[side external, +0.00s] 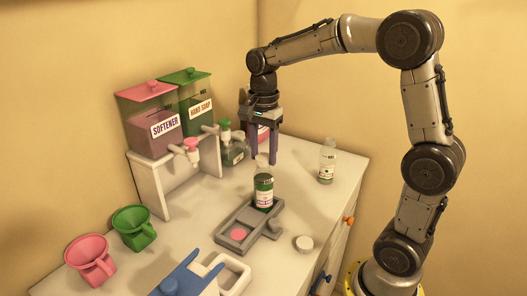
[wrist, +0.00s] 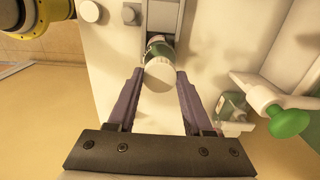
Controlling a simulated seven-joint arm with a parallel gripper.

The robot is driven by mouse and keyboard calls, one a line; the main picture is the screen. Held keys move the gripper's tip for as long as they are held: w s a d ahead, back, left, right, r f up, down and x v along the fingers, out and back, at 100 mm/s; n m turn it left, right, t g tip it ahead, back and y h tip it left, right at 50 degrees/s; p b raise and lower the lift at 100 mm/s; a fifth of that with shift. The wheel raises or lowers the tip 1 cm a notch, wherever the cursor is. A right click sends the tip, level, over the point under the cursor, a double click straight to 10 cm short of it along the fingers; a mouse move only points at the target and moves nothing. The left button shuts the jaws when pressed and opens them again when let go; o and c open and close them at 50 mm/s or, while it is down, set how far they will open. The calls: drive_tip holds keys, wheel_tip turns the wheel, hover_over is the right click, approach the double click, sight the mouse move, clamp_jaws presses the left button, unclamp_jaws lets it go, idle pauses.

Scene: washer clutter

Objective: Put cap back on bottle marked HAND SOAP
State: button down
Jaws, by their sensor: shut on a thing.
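A small bottle (side external: 264,193) with dark green contents and a white label stands upright at the back end of a grey tray (side external: 224,240). The label's words are too small to read. My gripper (side external: 262,160) is directly above it, fingers pointing down, shut on a white cap (wrist: 160,73). In the wrist view, the cap sits between the purple fingertips (wrist: 159,76) and partly covers the bottle (wrist: 157,47). A green-lidded dispenser (side external: 199,110) carries a HAND SOAP label.
A SOFTENER dispenser (side external: 160,130) stands beside the green one. A loose white cap (side external: 304,243) lies right of the tray. Pink (side external: 90,262) and green (side external: 134,228) cups stand front left.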

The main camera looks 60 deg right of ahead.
drive_tip(key=shift+f, duration=0.4)
idle(0.8)
unclamp_jaws()
idle(0.3)
drive_tip(key=shift+r, duration=0.1)
drive_tip(key=shift+r, duration=3.4)
